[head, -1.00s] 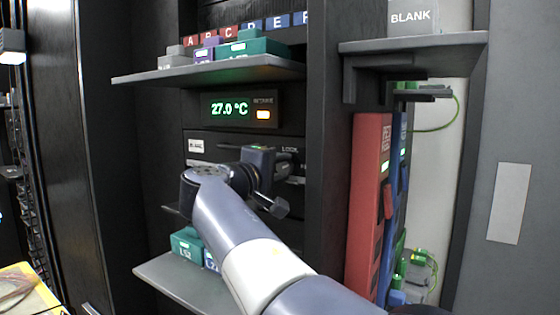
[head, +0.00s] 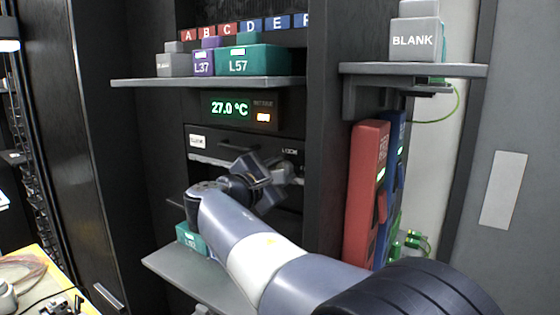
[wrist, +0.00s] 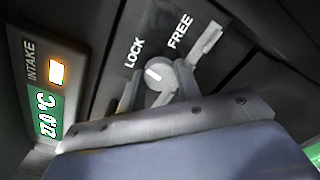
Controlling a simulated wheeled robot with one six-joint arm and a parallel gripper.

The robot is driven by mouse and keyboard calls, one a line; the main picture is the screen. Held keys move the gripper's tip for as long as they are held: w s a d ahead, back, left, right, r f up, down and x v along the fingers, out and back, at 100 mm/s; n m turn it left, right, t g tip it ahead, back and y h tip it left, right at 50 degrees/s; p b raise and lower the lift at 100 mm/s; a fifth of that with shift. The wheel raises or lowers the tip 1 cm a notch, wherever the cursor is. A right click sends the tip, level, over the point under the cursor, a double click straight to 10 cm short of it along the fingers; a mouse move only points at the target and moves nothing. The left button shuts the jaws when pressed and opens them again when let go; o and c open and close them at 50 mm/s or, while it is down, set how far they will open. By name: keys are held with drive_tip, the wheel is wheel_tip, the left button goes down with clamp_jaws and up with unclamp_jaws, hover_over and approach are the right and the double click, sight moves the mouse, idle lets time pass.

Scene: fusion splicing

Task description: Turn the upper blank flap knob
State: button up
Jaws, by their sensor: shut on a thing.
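The upper blank flap (head: 232,142) is a dark panel with a small white label, under the 27.0 °C display. Its knob (wrist: 158,76) is a small round grey dial with a white mark, seen in the wrist view below the words LOCK and FREE. The mark points toward LOCK. My gripper (wrist: 160,88) has a finger on either side of the knob and is shut on it. In the head view my gripper (head: 284,173) is at the flap's right end, and the knob is hidden behind it.
The intake display (head: 240,108) sits just above the flap. A shelf (head: 205,83) above holds grey, purple and teal blocks. A lower shelf (head: 190,272) holds a teal block (head: 190,238). A red upright unit (head: 366,195) stands to the right, past a dark post.

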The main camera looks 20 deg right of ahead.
drive_tip(key=shift+n+p, duration=0.8)
drive_tip(key=shift+n, duration=0.3)
drive_tip(key=o, duration=1)
drive_tip(key=b+v, duration=0.2)
drive_tip(key=v, duration=0.8)
drive_tip(key=shift+s+a+b, duration=0.25)
drive_tip(key=shift+a+b, duration=0.05)
drive_tip(key=shift+a, duration=0.05)
drive_tip(key=shift+w+d, duration=0.1)
